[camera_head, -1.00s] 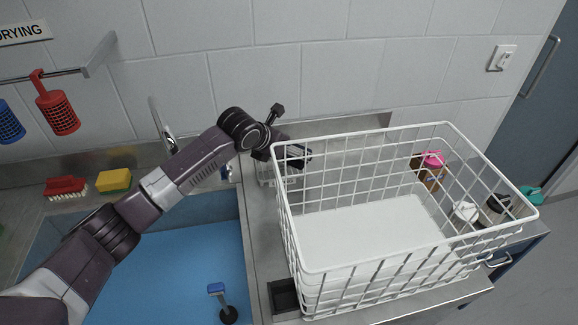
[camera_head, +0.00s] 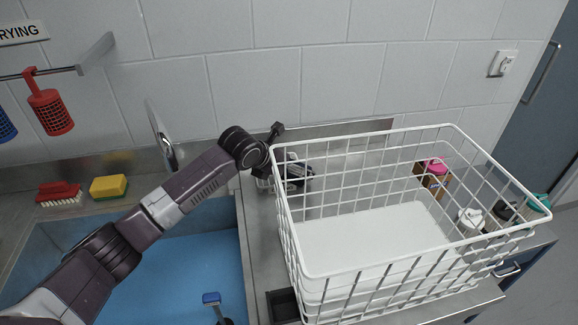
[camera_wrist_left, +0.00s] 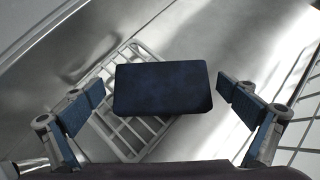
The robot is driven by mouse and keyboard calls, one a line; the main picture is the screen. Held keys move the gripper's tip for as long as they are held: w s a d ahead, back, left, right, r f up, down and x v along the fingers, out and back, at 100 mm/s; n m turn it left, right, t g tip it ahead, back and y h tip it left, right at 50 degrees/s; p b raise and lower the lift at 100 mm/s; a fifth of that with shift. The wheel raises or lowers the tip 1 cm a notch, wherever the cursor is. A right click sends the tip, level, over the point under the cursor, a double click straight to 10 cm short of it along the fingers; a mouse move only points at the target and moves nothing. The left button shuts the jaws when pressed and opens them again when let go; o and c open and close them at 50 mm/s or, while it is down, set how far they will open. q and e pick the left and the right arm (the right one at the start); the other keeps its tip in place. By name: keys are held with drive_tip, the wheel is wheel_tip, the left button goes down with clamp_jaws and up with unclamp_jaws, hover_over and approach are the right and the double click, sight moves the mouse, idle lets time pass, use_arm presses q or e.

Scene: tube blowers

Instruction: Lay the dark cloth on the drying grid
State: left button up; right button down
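The dark cloth (camera_wrist_left: 162,88) is a flat navy rectangle in the left wrist view. It lies over the white drying grid (camera_wrist_left: 118,128), covering its middle and reaching past its right edge. I cannot tell whether it rests fully on the bars. My left gripper (camera_wrist_left: 161,86) is open, with one finger on each side of the cloth and a small gap at both. In the head view, my left gripper (camera_head: 296,176) is low behind the basket's left wall, mostly hiding the grid (camera_head: 264,183). My right gripper is out of view.
A large white wire basket (camera_head: 390,262) stands on the steel counter close to the right of my left gripper. The blue-floored sink (camera_head: 185,265) lies left. A yellow sponge (camera_head: 109,187) and red brush (camera_head: 60,192) sit behind it. A wall rail holds a red cup (camera_head: 51,112).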

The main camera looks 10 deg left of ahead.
use_arm(q)
drive_tip(key=shift+r, duration=0.25)
drive_tip(key=b+v, duration=0.1)
drive_tip(key=v, duration=0.6)
drive_tip(key=shift+s+r, duration=0.15)
idle(0.6)
